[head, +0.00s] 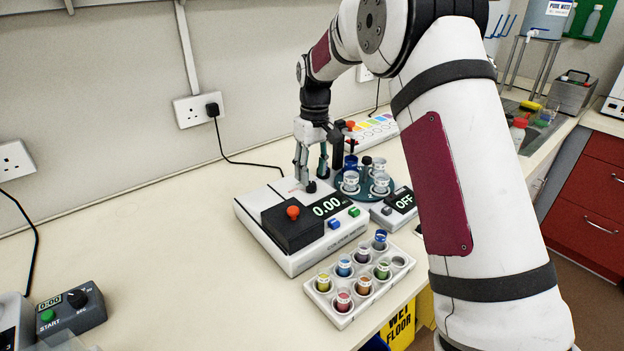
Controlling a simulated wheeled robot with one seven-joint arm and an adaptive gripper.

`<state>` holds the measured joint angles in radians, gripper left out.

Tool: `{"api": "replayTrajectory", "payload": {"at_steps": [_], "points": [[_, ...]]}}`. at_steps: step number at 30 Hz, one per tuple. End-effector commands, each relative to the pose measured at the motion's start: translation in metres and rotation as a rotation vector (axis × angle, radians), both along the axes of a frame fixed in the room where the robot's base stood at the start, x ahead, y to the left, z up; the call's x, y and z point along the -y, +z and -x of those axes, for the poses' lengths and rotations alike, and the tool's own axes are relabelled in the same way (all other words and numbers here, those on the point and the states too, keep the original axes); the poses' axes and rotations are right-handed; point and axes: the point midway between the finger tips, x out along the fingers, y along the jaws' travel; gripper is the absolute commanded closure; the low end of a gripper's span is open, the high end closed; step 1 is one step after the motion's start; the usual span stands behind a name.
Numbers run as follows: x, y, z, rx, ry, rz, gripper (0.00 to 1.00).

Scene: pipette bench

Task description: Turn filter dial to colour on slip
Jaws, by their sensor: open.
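The white colorimeter (291,255) stands mid-bench with a black lid block (288,228), a red knob (293,212) on the lid and a display reading 0.00 (327,206). My gripper (311,176) is open, pointing down over the colorimeter's back edge. A small dark knob (311,187) shows just under the fingertips; it may be the filter dial, but its setting is too small to read. I cannot tell whether the fingers touch it. I cannot make out a colour slip. A white panel with coloured squares (376,127) lies behind my gripper, partly hidden.
A white rack (345,318) with several coloured cuvettes stands in front of the colorimeter. A small box reading OFF (404,200) and a round holder with vials (380,181) stand to its right. A timer (71,312) sits front left.

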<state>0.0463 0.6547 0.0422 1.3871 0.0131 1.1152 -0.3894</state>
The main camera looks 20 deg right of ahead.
Motion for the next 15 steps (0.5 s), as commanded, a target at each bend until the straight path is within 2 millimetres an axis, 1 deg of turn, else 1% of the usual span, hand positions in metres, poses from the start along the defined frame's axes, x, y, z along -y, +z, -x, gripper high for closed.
{"api": "replayTrajectory", "payload": {"at_steps": [1,6,9,15], "points": [[0.0,-0.008,0.002,-0.004,0.0,0.0,0.57],[-0.001,-0.026,0.001,-0.001,0.0,-0.001,0.57],[-0.001,-0.032,0.001,-0.001,0.0,0.0,0.57],[-0.001,-0.034,0.001,0.0,0.0,0.0,0.57]]}}
